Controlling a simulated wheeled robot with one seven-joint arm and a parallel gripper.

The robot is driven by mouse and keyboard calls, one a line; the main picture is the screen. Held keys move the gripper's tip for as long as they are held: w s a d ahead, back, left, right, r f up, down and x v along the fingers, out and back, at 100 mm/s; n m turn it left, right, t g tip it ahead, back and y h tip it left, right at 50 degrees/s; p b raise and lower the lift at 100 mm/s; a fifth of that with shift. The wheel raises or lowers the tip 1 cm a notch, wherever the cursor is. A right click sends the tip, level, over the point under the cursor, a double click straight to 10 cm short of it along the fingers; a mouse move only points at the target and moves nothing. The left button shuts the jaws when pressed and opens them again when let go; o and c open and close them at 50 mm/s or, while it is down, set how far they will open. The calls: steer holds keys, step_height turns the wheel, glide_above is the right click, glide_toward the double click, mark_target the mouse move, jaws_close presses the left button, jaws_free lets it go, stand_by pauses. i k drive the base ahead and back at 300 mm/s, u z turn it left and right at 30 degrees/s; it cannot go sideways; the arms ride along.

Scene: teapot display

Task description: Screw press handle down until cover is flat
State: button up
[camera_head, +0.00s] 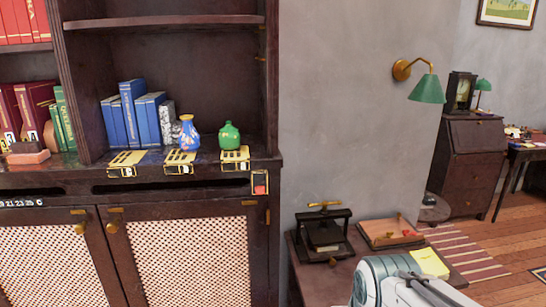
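A small dark press (323,240) stands on the low wooden table right of the cabinet. A brass-coloured handle (325,205) lies crosswise at its top, above the dark frame. A pale strip shows near the front of the press. At this size I cannot tell whether the cover is flat or tilted. Part of my pale arm shows at the bottom, in front of the table and to the right of the press, apart from it in the picture. My gripper's fingers are not in view.
A wooden tray (390,232) with a red item is right of the press; a yellow pad (430,262) lies nearer. A dark cabinet (190,210) with books and two vases stands left. A green wall lamp (427,88) hangs above. Open floor lies right.

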mark_target(325, 204)
steer(key=u, duration=0.2)
steer(key=i, duration=1.1)
steer(key=z, duration=0.6)
